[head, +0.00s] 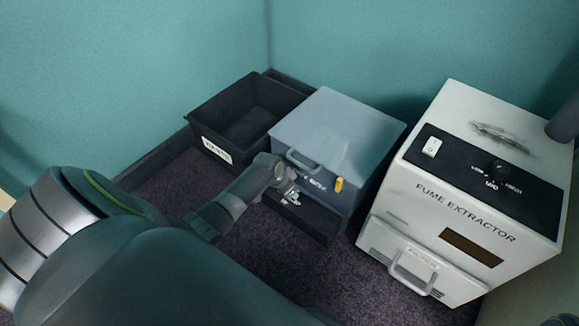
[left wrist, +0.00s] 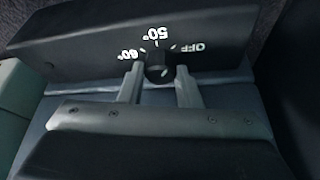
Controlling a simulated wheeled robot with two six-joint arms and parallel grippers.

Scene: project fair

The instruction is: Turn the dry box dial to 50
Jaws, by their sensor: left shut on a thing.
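The dry box (head: 340,125) is a blue-grey box with a handle on top and a dark front panel (head: 305,217) at its base. In the left wrist view its black round dial (left wrist: 160,68) sits on the dark panel, with 60°, 50° and OFF printed around it. The 50° mark is just above the dial. I cannot clearly tell where the dial's pointer stands. My left gripper (head: 287,193) reaches the panel. In the left wrist view its two fingers (left wrist: 160,80) are on either side of the dial, shut on it.
A black open bin (head: 245,115) with a white label stands left of the dry box. A white fume extractor (head: 465,200) with knob and handle stands close on the right. A yellow tag (head: 339,184) is on the dry box front. Dark speckled floor lies in front.

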